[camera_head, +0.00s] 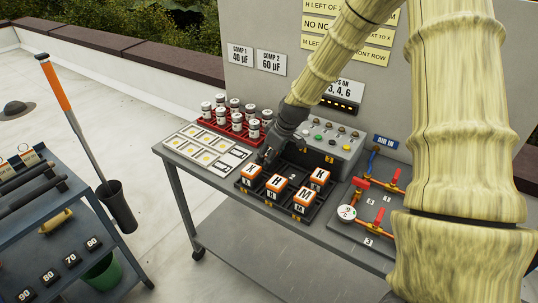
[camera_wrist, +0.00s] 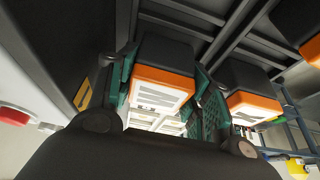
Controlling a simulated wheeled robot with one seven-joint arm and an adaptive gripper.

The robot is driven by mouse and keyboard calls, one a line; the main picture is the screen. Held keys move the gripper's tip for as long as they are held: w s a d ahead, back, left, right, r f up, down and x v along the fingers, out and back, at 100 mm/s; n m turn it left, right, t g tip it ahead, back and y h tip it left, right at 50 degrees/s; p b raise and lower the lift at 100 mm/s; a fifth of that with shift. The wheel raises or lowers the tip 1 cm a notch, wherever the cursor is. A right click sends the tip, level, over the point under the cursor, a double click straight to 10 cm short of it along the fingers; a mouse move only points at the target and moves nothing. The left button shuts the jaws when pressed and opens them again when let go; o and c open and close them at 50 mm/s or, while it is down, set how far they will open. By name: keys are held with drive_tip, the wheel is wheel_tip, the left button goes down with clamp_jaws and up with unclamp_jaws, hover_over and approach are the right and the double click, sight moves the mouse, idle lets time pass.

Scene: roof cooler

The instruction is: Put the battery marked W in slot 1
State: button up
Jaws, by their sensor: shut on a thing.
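My gripper (camera_head: 268,156) is at the back left edge of the black battery tray (camera_head: 270,201). In the wrist view its green-padded fingers close on the sides of a black battery with an orange band and pale end (camera_wrist: 162,85). The mark on this held battery is not readable, and the head view hides it behind the gripper. Several orange-and-white batteries stand upright in the tray, among them one marked H (camera_head: 277,184) and one marked M (camera_head: 304,197). I cannot read a W or tell which slot is slot 1.
Left of the tray lies a light panel of square cards (camera_head: 207,148). Behind it a red rack (camera_head: 232,126) holds several white cylinders. A grey control box (camera_head: 332,150) stands close behind the tray. Pipes with red valves and a gauge (camera_head: 347,213) are to the right.

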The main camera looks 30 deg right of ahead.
idle(0.3)
drive_tip(key=o, duration=1)
drive_tip(key=shift+f, duration=0.1)
drive_tip(key=shift+c, duration=0.2)
drive_tip(key=shift+r, duration=0.2)
drive_tip(key=b+v, duration=0.1)
drive_tip(key=v, duration=1.1)
drive_tip(key=shift+s, duration=0.15)
